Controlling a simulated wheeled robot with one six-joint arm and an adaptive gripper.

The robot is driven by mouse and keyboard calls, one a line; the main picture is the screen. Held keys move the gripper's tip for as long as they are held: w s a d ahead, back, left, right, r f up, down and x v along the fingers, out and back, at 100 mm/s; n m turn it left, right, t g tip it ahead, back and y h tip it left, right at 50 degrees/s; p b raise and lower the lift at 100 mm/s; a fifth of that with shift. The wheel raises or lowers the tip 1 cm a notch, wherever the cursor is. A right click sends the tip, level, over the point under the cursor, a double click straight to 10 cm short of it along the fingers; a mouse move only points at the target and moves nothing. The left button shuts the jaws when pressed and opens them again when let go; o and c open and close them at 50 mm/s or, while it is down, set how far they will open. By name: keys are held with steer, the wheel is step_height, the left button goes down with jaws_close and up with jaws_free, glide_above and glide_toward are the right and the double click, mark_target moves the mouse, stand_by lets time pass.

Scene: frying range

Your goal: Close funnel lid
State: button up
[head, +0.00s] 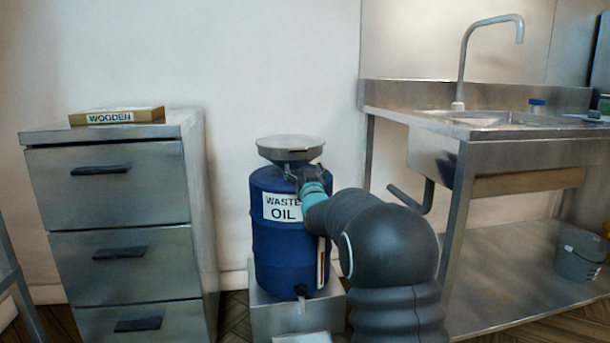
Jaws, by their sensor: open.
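The blue waste oil drum (273,246) stands upright on a metal plinth between the drawer cabinet and the sink table. A grey metal funnel (290,158) sits on top of the drum. Its round lid (290,142) lies flat over the funnel's mouth and looks shut; a small gap cannot be ruled out. My gripper (298,178) is just below the funnel's right side, in front of the drum's top. Its fingers are small and dark in this view. It is open, and I see nothing held in it.
A steel drawer cabinet (118,240) stands at the left with a box marked "WOODEN" (117,116) on top. A steel sink table (480,130) with a tall tap (463,60) stands at the right. A grey bucket (580,258) sits on its lower shelf.

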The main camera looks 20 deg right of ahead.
steer(key=shift+v, duration=1.15)
steer(key=shift+f, duration=0.1)
